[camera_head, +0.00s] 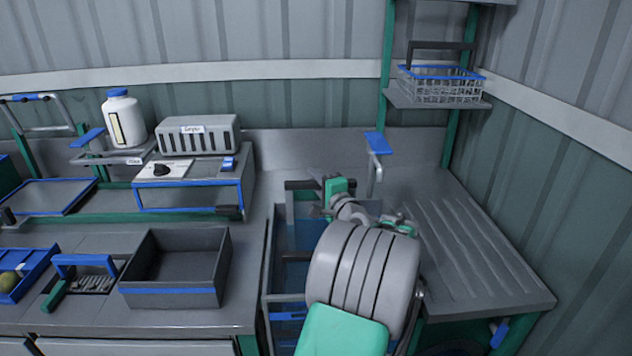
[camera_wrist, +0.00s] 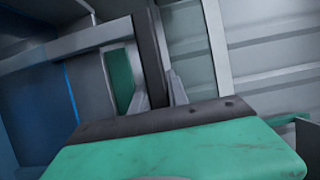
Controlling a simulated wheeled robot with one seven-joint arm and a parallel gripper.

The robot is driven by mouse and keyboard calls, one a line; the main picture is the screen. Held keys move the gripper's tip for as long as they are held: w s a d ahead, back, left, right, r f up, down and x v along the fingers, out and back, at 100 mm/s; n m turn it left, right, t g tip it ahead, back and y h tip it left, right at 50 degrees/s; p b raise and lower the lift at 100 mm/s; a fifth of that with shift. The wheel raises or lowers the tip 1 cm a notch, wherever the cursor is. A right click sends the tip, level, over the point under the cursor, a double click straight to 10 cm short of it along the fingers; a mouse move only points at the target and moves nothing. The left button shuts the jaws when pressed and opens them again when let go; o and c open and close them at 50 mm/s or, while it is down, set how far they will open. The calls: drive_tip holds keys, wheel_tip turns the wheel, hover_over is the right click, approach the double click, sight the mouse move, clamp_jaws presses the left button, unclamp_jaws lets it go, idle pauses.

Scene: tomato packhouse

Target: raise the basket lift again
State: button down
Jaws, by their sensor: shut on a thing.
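My gripper (camera_head: 326,186), green and grey, is over the back of a deep blue-lined tank (camera_head: 268,268). It is shut on a dark bar that looks like the handle of the basket lift (camera_head: 299,185). In the wrist view, the dark bar (camera_wrist: 149,60) runs upright between my fingertips (camera_wrist: 160,92). A second dark bar (camera_head: 295,257) shows lower in the tank. My arm covers much of the tank, so I cannot see whether a basket is down in it.
A wire basket (camera_head: 440,92) with a blue rim stands on the upper shelf (camera_head: 438,105). A tap with a blue lever (camera_head: 378,143) rises behind my gripper. A ribbed drainboard (camera_head: 480,250) lies clear to the right. A grey bin (camera_head: 175,292) stands left of the tank.

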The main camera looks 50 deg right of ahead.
wheel_tip(320, 180, up, 18)
drive_tip(key=p, duration=0.9)
drive_tip(key=shift+r, duration=0.1)
drive_tip(key=c, duration=1.6)
unclamp_jaws()
drive_tip(key=shift+c, duration=0.2)
drive_tip(key=o, duration=0.3)
drive_tip(key=shift+o, duration=0.3)
drive_tip(key=shift+f, duration=0.25)
drive_tip(key=b+v, duration=0.1)
drive_tip(key=v, duration=0.6)
drive_tip(key=shift+s+a+b, duration=0.25)
drive_tip(key=shift+s+b, duration=0.05)
